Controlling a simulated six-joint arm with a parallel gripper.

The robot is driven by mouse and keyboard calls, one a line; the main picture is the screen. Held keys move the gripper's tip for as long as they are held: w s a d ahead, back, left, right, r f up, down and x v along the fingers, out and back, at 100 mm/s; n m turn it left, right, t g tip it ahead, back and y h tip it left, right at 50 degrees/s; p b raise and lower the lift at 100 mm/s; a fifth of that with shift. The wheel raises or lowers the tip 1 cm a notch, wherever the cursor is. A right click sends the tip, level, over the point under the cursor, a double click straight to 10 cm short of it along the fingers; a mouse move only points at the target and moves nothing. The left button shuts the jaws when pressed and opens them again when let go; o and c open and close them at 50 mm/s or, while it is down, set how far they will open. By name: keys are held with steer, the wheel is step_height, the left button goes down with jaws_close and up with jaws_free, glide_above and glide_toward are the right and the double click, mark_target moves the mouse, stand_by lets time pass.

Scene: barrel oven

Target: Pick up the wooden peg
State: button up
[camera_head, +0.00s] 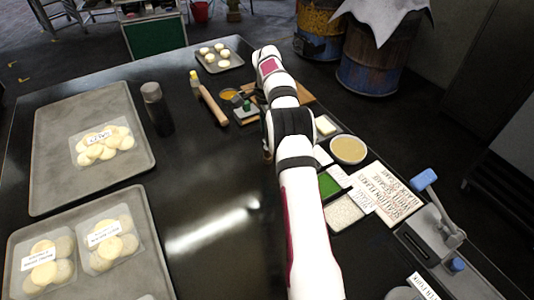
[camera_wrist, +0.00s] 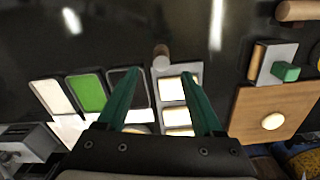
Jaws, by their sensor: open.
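The wooden peg (camera_wrist: 161,56) is a small brown cylinder with a pale round top, seen in the wrist view. It seems to stand upright on the dark table, beside the end of a tray of pale blocks (camera_wrist: 174,88). My gripper (camera_wrist: 160,75) is open, with two green fingers spread wide and nothing held between them. The peg shows just past the fingertips, about midway between them in the picture. I cannot tell the height gap. In the head view my own arm covers the gripper, and I cannot make out the peg clearly.
A green-filled tray (camera_wrist: 86,93) lies left of the fingers. A wooden board (camera_wrist: 266,122) and a wooden roller (camera_wrist: 298,11) lie right. In the head view, a dark bottle (camera_head: 157,108) and large grey trays (camera_head: 45,190) stand left; the middle table is clear.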

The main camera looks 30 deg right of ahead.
steer(key=f, duration=0.7)
steer(key=shift+w+d+f, duration=0.1)
steer(key=shift+d+f, duration=0.05)
steer(key=shift+d, duration=0.05)
jaws_close()
